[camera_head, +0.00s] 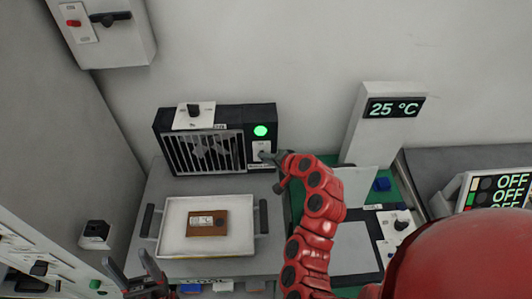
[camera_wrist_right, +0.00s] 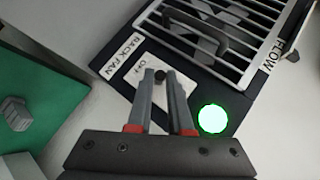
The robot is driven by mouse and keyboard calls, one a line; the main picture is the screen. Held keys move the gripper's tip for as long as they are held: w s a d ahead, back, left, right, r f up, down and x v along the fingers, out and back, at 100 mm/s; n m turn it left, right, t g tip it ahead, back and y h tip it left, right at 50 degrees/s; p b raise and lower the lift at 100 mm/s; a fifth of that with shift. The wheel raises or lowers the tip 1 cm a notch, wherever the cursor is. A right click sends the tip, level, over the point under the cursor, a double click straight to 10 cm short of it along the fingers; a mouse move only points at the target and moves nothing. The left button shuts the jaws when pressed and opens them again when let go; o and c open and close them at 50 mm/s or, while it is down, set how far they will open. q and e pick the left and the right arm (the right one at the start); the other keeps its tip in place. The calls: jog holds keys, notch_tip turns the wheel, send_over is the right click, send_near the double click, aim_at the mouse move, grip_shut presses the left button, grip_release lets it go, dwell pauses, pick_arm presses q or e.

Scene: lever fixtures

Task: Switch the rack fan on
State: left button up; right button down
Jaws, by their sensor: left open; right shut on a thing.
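The rack fan (camera_head: 205,152) is a black box with a metal grille against the back wall. A round green lamp (camera_head: 261,131) on its right side is lit; it also shows in the right wrist view (camera_wrist_right: 213,119). Below the lamp is a white switch plate (camera_head: 261,148), labelled RACK FAN and OFF in the wrist view, with a small black toggle (camera_wrist_right: 160,75). My right gripper (camera_head: 272,158) is at this plate, its fingers (camera_wrist_right: 160,80) closed around the toggle and partly hiding the plate. My left gripper (camera_head: 140,268) is open and empty at the lower left.
A white tray (camera_head: 175,243) with a brown-framed device stands before the fan. A dial plate (camera_head: 194,114) sits on top of the fan. A 25 °C display (camera_head: 394,107) stands to the right. A wall box (camera_head: 101,27) is at upper left and an OFF panel (camera_head: 505,190) at far right.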

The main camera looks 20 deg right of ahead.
jog(key=shift+w+d+r+m+g+p, duration=0.1)
jog(key=shift+w+r+m+g+p, duration=0.15)
jog(key=shift+g, duration=0.2)
jog(key=shift+r+m+g+p, duration=0.2)
jog(key=shift+g+p, duration=0.1)
jog(key=shift+g, duration=0.15)
jog(key=c, duration=0.8)
grip_release()
jog(key=shift+c, duration=0.2)
